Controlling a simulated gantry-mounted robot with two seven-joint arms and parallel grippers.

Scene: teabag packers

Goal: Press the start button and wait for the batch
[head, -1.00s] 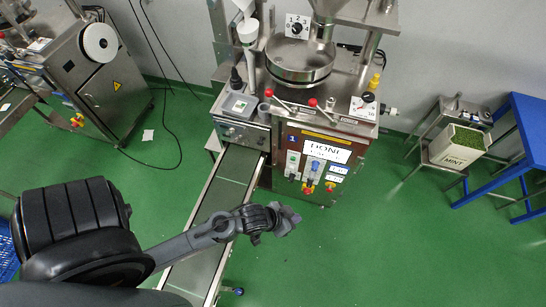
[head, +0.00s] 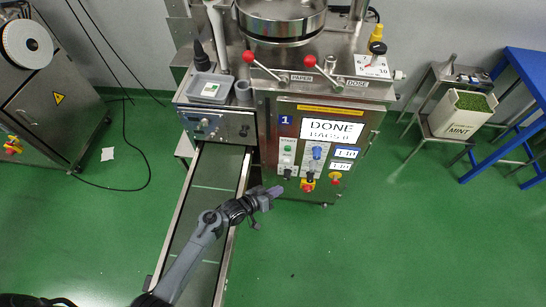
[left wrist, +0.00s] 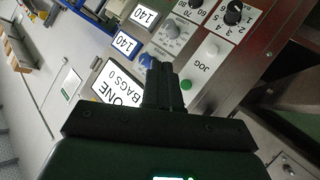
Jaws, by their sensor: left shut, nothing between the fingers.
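The packing machine's front panel carries a green start button (head: 288,150) at its left side. The screen (head: 332,131) above it reads "DONE" and "BAGS 0". My left gripper (head: 272,192) is shut and empty, in front of the panel and lower left of the button in the head view. In the left wrist view the shut fingers (left wrist: 163,75) point at the panel, with the green button (left wrist: 186,84) just right of them and seemingly apart. The screen (left wrist: 122,91) there is partly covered by my gripper. My right gripper is in neither view.
A conveyor (head: 205,200) runs below my left arm. A mint bin (head: 463,113) stands at the right. Green floor is open between.

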